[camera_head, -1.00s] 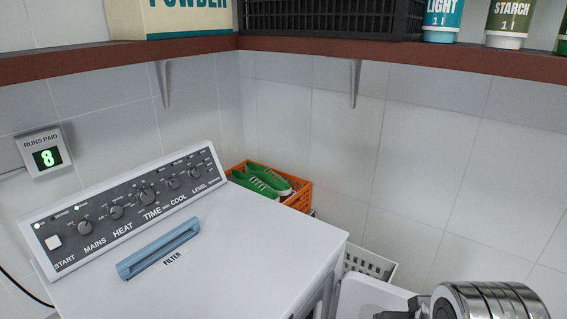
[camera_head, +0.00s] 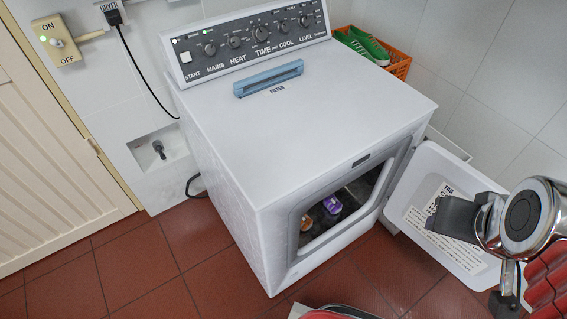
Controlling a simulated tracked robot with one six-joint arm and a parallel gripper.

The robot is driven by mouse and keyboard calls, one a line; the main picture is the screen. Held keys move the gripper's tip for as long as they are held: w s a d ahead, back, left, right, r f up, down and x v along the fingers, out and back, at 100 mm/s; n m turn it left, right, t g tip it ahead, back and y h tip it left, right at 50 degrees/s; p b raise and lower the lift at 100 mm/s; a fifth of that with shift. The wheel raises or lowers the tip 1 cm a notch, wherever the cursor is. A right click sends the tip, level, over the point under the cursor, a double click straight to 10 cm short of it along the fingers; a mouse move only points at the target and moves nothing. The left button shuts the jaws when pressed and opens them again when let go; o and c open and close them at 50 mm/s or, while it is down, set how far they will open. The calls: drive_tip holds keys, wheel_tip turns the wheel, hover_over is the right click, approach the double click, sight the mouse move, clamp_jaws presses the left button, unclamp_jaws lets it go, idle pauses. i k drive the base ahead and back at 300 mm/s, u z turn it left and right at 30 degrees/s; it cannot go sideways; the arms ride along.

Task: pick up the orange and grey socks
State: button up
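A white dryer (camera_head: 300,110) stands with its front opening uncovered, and its door (camera_head: 425,190) hangs open to the right. Inside the dark drum, a small orange and greyish item (camera_head: 307,222) lies near the left side of the opening; it may be one or both of the socks, but it is too small to tell. A purple item (camera_head: 332,204) lies beside it. My gripper (camera_head: 452,217) is at the right, in front of the open door in the picture and apart from the drum opening. Its dark flat end shows side-on, so its opening is unclear.
An orange crate (camera_head: 400,66) with green shoes (camera_head: 368,46) stands behind the dryer at the right. A blue filter handle (camera_head: 268,78) lies on the dryer top. The red tiled floor (camera_head: 150,265) is clear at the left. A red and white object (camera_head: 335,313) is cut off at the bottom edge.

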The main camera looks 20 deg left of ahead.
sight(306, 223)
drive_tip(key=u, duration=1.9)
drive_tip(key=k, duration=0.65)
drive_tip(key=z, duration=0.75)
drive_tip(key=i, duration=0.95)
